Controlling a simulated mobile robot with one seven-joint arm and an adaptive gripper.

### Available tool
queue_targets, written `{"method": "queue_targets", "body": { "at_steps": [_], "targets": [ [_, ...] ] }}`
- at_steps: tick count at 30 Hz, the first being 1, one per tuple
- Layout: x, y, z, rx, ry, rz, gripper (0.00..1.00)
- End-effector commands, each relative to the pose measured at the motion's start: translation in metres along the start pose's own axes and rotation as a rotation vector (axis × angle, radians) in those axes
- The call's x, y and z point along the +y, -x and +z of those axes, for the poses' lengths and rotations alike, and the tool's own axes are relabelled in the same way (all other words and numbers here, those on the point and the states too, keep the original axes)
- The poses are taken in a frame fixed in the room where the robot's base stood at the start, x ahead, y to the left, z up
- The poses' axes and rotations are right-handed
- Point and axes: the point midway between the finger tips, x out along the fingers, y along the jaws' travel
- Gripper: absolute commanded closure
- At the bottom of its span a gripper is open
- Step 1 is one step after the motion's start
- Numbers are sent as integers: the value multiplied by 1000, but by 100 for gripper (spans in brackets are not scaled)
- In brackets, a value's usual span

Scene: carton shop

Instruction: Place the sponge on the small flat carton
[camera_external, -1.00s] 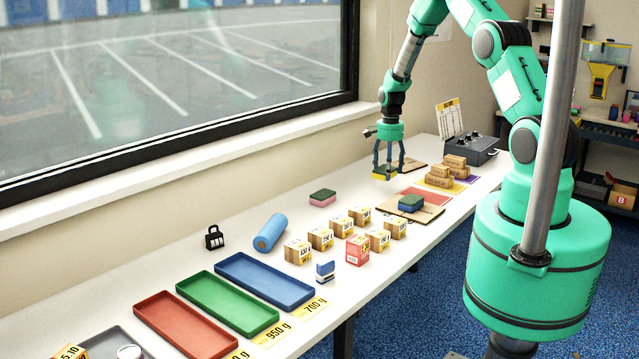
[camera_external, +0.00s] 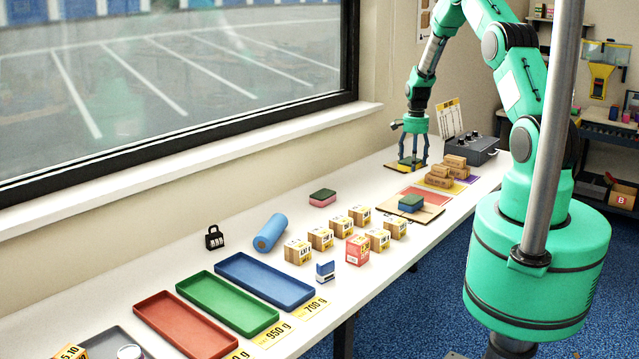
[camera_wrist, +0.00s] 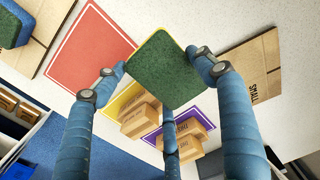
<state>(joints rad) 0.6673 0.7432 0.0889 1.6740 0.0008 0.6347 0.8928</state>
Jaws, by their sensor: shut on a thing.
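My gripper (camera_external: 411,161) is shut on a sponge (camera_wrist: 166,66) with a dark green top and a yellow edge. The sponge also shows between the fingers in the external view (camera_external: 410,162). The small flat carton (camera_wrist: 254,72) is a brown sheet marked SMALL, right of the held sponge in the wrist view and partly hidden by a finger. In the external view the carton (camera_external: 394,167) lies at the gripper, partly covered by it. I cannot tell the exact gap between sponge and carton.
A blue and green sponge (camera_external: 410,202) lies on a larger flat carton (camera_external: 428,213). A red mat (camera_external: 417,194) and stacked brown boxes (camera_external: 440,177) are near the gripper. A dark control box (camera_external: 472,150) stands behind. A pink and green sponge (camera_external: 322,197) lies farther left.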

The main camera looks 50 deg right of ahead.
Motion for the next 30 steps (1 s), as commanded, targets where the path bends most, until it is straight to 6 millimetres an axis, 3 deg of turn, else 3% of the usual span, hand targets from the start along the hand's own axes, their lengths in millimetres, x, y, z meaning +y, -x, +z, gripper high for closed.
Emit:
{"method": "queue_targets", "body": {
  "at_steps": [3,7,22,30],
  "targets": [
    [12,1,-26,0,-8,0,39],
    [19,3,-42,0,-10,-1,39],
    [21,3,-47,0,-9,0,39],
    [4,1,-61,1,-9,-1,39]
  ]
}}
